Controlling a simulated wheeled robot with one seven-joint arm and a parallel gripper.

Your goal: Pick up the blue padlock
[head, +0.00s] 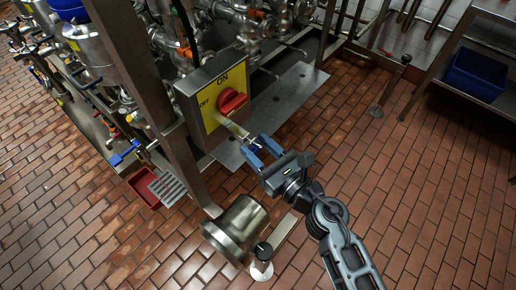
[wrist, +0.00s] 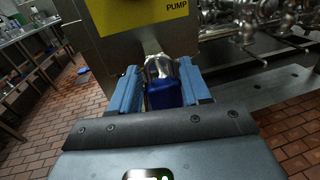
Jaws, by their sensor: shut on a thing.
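The blue padlock (wrist: 164,95) shows in the wrist view between the two light-blue fingers of my gripper (wrist: 165,92). Its silver shackle (wrist: 160,67) points up and away, close to the steel box under the yellow plate. In the head view my gripper (head: 258,148) is in front of the yellow ON/OFF switch panel (head: 222,97) with the red knob (head: 232,101). The fingers are shut on the padlock's body. In the head view the padlock is mostly hidden by the fingers. I cannot tell whether the shackle touches the panel.
A steel plate (head: 285,101) extends right of the panel among pipes. A steel post (head: 180,160) stands left of it. A steel cylinder (head: 236,226) is below my gripper. A red bin (head: 145,188) is at left, a blue bin (head: 475,74) on a right shelf.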

